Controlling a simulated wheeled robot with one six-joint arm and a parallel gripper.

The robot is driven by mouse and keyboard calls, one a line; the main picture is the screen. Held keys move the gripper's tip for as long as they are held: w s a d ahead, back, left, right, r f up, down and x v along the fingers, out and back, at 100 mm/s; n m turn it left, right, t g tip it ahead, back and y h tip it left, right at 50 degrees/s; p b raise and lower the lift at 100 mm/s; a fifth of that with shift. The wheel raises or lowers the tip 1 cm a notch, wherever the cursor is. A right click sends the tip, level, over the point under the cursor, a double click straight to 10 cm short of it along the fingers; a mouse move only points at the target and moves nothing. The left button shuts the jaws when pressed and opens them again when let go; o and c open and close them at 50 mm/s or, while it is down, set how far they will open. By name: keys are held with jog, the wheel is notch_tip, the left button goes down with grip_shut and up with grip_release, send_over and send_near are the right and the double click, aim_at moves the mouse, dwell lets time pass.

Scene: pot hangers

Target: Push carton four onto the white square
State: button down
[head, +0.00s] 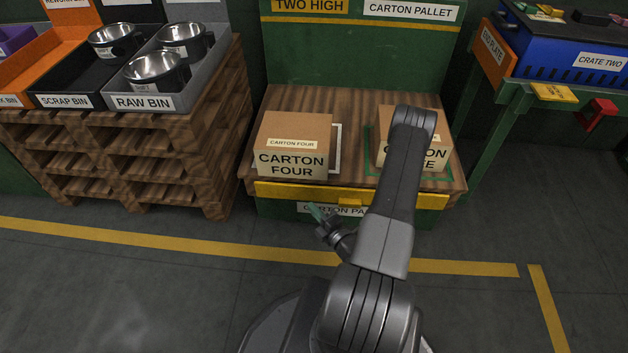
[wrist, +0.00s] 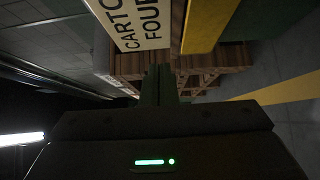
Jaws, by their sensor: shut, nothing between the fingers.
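Carton four (head: 293,146) is a brown box with a cream label, upright on the left part of the wooden pallet top (head: 355,100). Its label side also shows at the top of the wrist view (wrist: 142,22). The white square (head: 338,150) shows only as an outline strip along the carton's right side; the carton hides the rest of it. My gripper (head: 315,213) is shut and empty, in front of the pallet's yellow front edge and below the carton, apart from it. Its fingers (wrist: 158,84) show dark in the wrist view.
A second carton (head: 437,152) stands on the right in a green outline (head: 372,140), partly hidden by my arm. A yellow bar (head: 290,193) runs along the pallet's front. Bins with metal bowls (head: 158,72) stand left; a blue crate (head: 560,50) stands right.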

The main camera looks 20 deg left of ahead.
aim_at(301, 175)
jog(key=shift+w+d+b+x, duration=0.3)
jog(key=shift+b+x, duration=0.3)
jog(key=shift+x, duration=1.5)
jog(key=shift+w+d+b+x, duration=0.2)
jog(key=shift+w+b+x, duration=0.35)
jog(key=shift+x, duration=1.6)
jog(key=shift+w+d+b+x, duration=0.25)
jog(key=shift+b+x, duration=0.45)
jog(key=shift+x, duration=1.4)
jog(key=shift+w+a, duration=0.2)
jog(key=shift+w, duration=0.8)
jog(key=shift+w+a, duration=0.2)
jog(key=shift+w, duration=0.8)
jog(key=shift+s, duration=0.1)
